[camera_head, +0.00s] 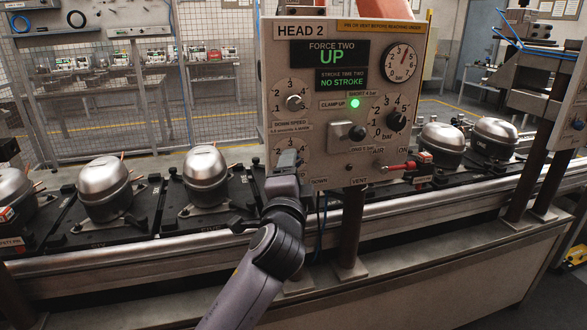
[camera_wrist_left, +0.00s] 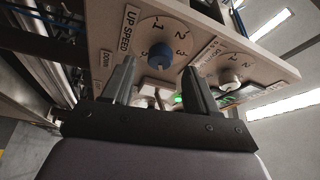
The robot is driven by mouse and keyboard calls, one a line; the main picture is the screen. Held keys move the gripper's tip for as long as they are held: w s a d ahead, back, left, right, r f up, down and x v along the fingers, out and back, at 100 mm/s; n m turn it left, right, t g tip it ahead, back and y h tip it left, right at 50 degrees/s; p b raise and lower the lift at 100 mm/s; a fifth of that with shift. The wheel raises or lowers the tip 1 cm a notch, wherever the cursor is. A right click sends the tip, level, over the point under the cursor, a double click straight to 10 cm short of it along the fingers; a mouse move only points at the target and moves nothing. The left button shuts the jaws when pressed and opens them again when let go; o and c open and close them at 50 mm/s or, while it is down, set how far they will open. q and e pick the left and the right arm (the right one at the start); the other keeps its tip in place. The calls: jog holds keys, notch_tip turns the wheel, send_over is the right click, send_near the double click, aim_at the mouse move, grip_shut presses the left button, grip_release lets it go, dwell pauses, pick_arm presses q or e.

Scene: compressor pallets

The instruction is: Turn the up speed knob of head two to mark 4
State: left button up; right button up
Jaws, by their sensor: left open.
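The head two panel (camera_head: 345,150) stands in front of me. In the left wrist view, the blue up speed knob (camera_wrist_left: 161,54) sits on a round dial labelled UP SPEED. My left gripper (camera_wrist_left: 159,66) is open, with one finger to each side of the knob in the picture. No grip on the knob shows. I cannot tell which mark the knob points at.
The down speed knob (camera_head: 294,102) is just above the gripper. Silver compressors (camera_head: 106,186) stand on pallets along the conveyor rail (camera_head: 130,242).

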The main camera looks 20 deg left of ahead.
pick_arm(q)
jog(key=shift+v, duration=2.05)
jog(key=s+f+n+g+h, duration=0.2)
jog(key=s+f, duration=0.1)
jog(key=f, duration=0.8)
jog(key=s+f+n+g+h, duration=0.15)
jog(key=s+f, duration=0.25)
jog(key=f, duration=0.6)
jog(key=s+a+f+n+g+h, duration=0.2)
jog(key=s+f+n, duration=0.5)
jog(key=s+f, duration=1)
jog(key=s+a+g, duration=0.1)
jog(key=s+g, duration=0.1)
jog(key=shift+g+h, duration=0.35)
jog(key=shift+a, duration=0.1)
